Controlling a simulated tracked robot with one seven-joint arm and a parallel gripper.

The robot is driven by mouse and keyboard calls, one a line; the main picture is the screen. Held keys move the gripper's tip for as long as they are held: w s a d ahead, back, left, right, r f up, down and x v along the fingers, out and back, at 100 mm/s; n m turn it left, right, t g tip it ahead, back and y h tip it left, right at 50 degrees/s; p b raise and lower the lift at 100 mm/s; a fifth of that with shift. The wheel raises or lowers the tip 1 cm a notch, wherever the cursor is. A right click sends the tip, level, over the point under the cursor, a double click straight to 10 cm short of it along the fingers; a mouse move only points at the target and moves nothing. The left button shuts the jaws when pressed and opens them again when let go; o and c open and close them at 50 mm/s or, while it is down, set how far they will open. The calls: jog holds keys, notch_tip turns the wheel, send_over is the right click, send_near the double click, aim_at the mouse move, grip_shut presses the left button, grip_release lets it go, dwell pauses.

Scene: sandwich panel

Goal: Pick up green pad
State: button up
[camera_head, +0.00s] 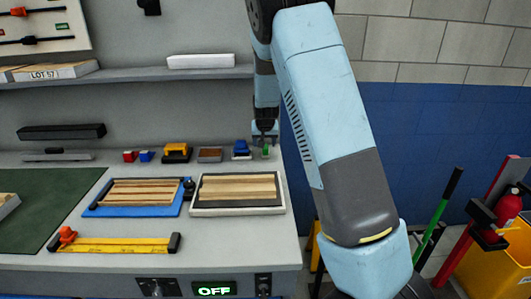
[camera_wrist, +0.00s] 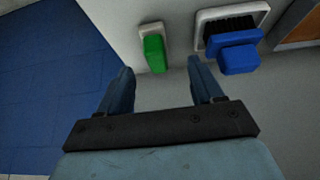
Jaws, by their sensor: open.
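The green pad (camera_wrist: 154,54) sits in a small pale holder (camera_wrist: 151,29) on the bench. In the wrist view it lies ahead of my gripper (camera_wrist: 158,78), roughly between the lines of the two fingers and nearer the left one. The fingers are apart with nothing between them. In the head view the green pad (camera_head: 265,150) shows small at the bench's back right, and my gripper (camera_head: 265,138) is over it, hiding part of the area. I cannot tell the exact height gap.
A blue brush-like block (camera_wrist: 238,58) in a white tray stands right of the pad. Red, blue and yellow items line the bench's back. Two wood-slat panels (camera_head: 238,187) lie in front. A shelf (camera_head: 130,76) runs behind. The bench ends just right of the pad.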

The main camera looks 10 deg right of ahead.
aim_at(265, 148)
jog(key=shift+d+x, duration=0.1)
jog(key=shift+x, duration=1.45)
jog(key=shift+d+x, duration=0.15)
jog(key=shift+x, duration=1.4)
grip_shut()
jog(key=shift+r, duration=0.1)
jog(key=r, duration=0.3)
jog(key=shift+s+r, duration=0.25)
jog(key=shift+r, duration=0.15)
jog(key=s+r, duration=0.9)
jog(key=s, duration=0.4)
jog(key=shift+s, duration=0.25)
